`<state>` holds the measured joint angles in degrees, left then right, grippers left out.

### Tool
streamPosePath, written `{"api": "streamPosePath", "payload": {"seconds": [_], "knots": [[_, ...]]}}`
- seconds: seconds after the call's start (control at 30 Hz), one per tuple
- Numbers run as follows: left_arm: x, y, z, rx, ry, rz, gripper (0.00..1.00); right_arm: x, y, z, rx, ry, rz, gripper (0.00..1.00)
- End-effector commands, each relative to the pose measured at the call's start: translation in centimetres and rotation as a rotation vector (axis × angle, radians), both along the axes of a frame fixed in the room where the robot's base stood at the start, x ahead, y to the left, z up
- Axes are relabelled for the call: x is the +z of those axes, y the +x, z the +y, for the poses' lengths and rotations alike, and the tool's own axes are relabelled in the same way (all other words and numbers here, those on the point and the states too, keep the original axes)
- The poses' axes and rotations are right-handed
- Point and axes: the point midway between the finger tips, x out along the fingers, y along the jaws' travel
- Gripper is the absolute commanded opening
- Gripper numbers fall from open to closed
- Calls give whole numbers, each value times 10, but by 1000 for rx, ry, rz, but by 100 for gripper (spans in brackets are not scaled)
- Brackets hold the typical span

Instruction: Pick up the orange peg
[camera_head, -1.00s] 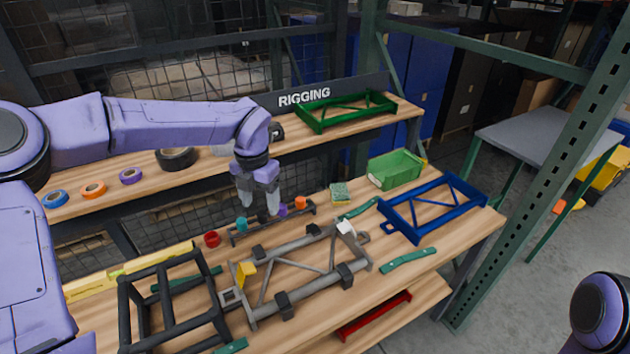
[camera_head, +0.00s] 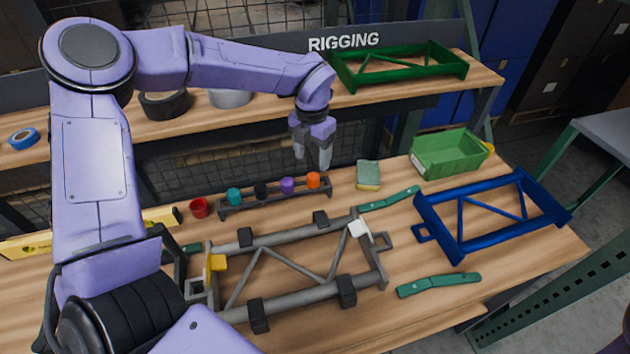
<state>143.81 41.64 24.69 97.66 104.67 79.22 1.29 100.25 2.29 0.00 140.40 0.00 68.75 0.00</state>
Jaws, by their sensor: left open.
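The orange peg (camera_head: 313,180) stands upright at the right end of a dark rack (camera_head: 275,199) on the workbench. A purple peg (camera_head: 287,185), a black peg (camera_head: 260,190) and a teal peg (camera_head: 234,196) stand in the same rack to its left. My left gripper (camera_head: 312,163) is open and points down, its fingertips just above and behind the orange peg in the picture. Nothing is between its fingers. Whether the fingers touch the peg cannot be told. My right gripper is not in view.
A red cup (camera_head: 199,208) stands left of the rack, a sponge (camera_head: 368,175) to its right. A grey frame (camera_head: 290,262) lies in front, a blue frame (camera_head: 490,214) and green bin (camera_head: 447,154) at right. The shelf labelled RIGGING (camera_head: 222,117) runs behind.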

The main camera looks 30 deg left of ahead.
Motion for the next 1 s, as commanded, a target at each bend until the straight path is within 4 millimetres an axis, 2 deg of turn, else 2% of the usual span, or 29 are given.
{"api": "streamPosePath", "payload": {"seconds": [0.1, 0.27, 0.37, 0.5, 0.73, 0.77, 0.93, 1.0], "knots": [[-20, 1, -2, -4, 1, 4, 65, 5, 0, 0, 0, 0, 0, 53], [-37, 2, -1, -4, 1, 4, 65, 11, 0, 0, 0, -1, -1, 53], [-55, 3, 3, -4, 2, 6, 65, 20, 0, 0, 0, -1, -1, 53], [-77, 3, 3, -3, 1, 3, 65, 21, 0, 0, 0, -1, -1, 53], [-81, 4, 3, -1, 0, 0, 65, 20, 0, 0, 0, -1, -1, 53], [-81, 4, 3, -1, 0, 0, 62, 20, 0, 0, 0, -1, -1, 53], [-81, 4, 4, -1, 0, 0, 6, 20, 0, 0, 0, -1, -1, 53], [-81, 4, 4, -1, 0, 0, 3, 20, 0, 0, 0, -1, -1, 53]]}}
